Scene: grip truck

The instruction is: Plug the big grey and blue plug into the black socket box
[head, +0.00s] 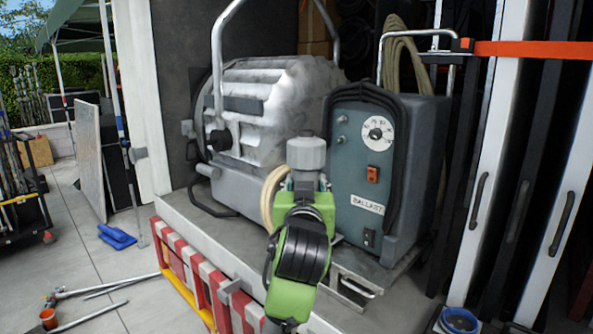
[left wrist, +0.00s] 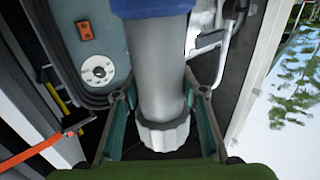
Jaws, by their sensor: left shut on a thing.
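The big grey and blue plug is in my left gripper (head: 306,183). In the head view only its ribbed grey end (head: 306,153) shows, above the gripper, in front of the ballast unit. In the left wrist view the grey plug body (left wrist: 158,65) lies between the two green fingers, with a ribbed grey collar (left wrist: 163,136) at one end and a blue part (left wrist: 155,8) at the other. The left gripper is shut on the plug. My right gripper is not in view.
The ballast unit (head: 345,170) with a dial stands behind the plug, beside a large lamp (head: 270,105). Both stand on the grey truck bed (head: 215,240), edged with red and white stripes. A pale cable (head: 268,200) loops beside my gripper.

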